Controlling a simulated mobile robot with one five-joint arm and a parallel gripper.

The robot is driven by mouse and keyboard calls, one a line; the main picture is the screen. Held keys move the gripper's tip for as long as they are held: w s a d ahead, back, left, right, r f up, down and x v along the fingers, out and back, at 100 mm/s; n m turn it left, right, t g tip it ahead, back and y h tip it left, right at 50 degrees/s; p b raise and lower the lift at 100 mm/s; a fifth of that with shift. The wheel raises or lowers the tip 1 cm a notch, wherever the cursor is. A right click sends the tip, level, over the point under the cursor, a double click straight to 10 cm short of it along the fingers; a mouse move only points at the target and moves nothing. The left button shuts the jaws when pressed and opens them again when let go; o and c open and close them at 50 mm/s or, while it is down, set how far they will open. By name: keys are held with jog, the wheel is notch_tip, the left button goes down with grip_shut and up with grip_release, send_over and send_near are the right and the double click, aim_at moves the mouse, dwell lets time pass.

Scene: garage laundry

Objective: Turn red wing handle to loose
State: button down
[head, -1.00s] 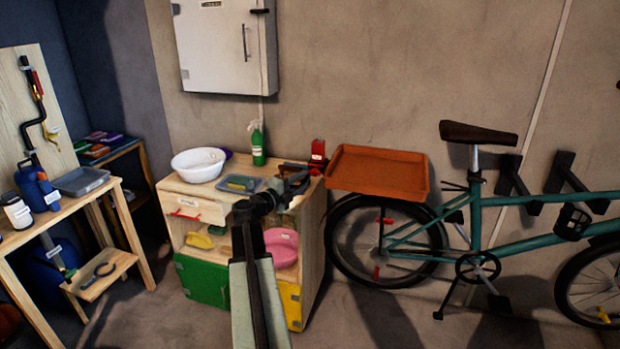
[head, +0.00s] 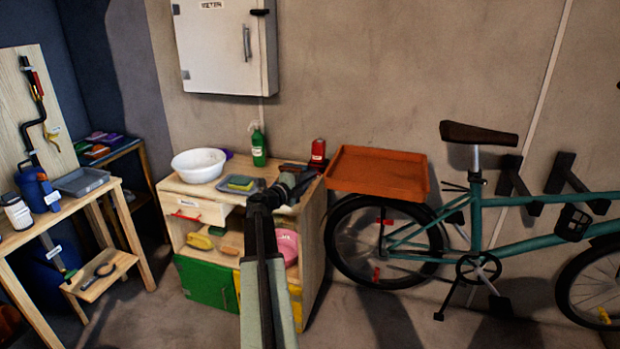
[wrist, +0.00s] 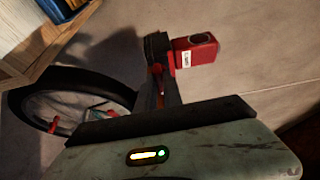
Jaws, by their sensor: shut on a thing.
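A red labelled piece (head: 318,150) stands at the cabinet's back right corner in the head view. In the wrist view, a red block with a white label and a dark round recess (wrist: 203,50) shows at top centre, beside my dark gripper (wrist: 163,72). It appears to be the red wing handle, but its wing shape is not clear. My gripper (head: 308,177) reaches to it over the cabinet top and is shut on a red part at its near side. The exact grip is mostly hidden, and the label cannot be read.
The wooden cabinet (head: 306,235) holds a white basin (head: 198,165), a green spray bottle (head: 258,148) and a grey tray with a sponge (head: 240,183). An orange tray (head: 378,172) above the bicycle's rear wheel (head: 345,245) is close on the right. A workbench (head: 75,205) stands left.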

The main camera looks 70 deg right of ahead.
jog(key=shift+f, duration=0.2)
jog(key=shift+s+f+n+t+h+b, duration=0.15)
jog(key=shift+n+t+h+b, duration=1.2)
jog(key=shift+n, duration=2.3)
jog(key=shift+s+n+t+h+b, duration=0.35)
jog(key=shift+n+t+b, duration=1.1)
jog(key=shift+n, duration=2.25)
jog(key=shift+f+n+t+h+b, duration=0.1)
jog(key=shift+n+t+h+b, duration=0.75)
jog(key=shift+n+b, duration=2)
jog(key=shift+n+h+p, duration=0.25)
jog(key=shift+n+p, duration=0.6)
jog(key=shift+n, duration=0.25)
jog(key=c, duration=1.5)
grip_release()
jog(key=shift+a, duration=0.15)
